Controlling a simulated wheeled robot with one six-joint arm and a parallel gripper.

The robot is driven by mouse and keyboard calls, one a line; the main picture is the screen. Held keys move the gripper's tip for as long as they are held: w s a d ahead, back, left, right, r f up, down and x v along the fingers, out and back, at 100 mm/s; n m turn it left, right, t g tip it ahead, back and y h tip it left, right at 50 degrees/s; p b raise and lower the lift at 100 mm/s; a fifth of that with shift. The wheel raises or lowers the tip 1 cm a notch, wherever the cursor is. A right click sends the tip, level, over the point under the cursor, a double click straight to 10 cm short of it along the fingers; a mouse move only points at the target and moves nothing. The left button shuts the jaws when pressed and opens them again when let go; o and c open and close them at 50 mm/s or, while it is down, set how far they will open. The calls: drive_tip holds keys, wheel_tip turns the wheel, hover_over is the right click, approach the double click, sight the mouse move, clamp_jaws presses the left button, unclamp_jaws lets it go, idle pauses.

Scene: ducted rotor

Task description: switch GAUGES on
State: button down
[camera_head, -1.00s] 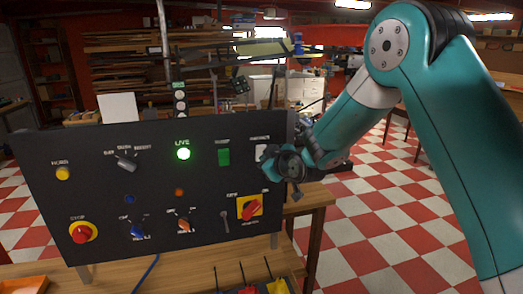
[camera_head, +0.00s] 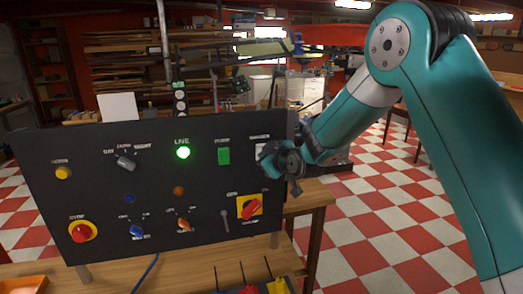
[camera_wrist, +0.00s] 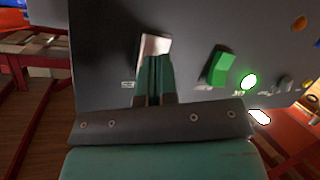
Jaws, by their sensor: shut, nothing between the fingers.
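The black control panel (camera_head: 60,210) stands upright on a wooden bench. A pale rocker switch (camera_head: 260,150), under a blurred label, is at its upper right, beside the green PUMP switch (camera_head: 223,156). I take the pale one for GAUGES, though its label is not readable. My gripper (camera_head: 264,162) is shut and empty at the panel's right side, partly covering this switch. In the wrist view, the shut fingertips (camera_wrist: 156,60) are at the pale switch (camera_wrist: 154,42) and overlap its near part. I cannot tell whether they touch it, or which way it is tipped.
The LIVE lamp (camera_head: 183,153) glows green. A red rotary switch on a yellow plate (camera_head: 250,208) sits below my gripper. A red STOP button (camera_head: 82,231) is at lower left. The bench (camera_head: 305,205) extends past the panel's right edge; checkered floor lies beyond.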

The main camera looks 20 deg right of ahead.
drive_tip(key=shift+w+r, duration=0.2)
drive_tip(key=shift+w, duration=0.3)
idle(0.7)
drive_tip(key=shift+s, duration=0.1)
drive_tip(key=shift+s+f+b, duration=0.4)
drive_tip(key=shift+s+b, duration=0.35)
drive_tip(key=s+b, duration=0.1)
drive_tip(key=s+f+b, duration=0.1)
drive_tip(key=s, duration=0.1)
drive_tip(key=s+f+b, duration=0.1)
drive_tip(key=shift+s+b, duration=0.25)
drive_tip(key=shift+b, duration=0.05)
idle(0.3)
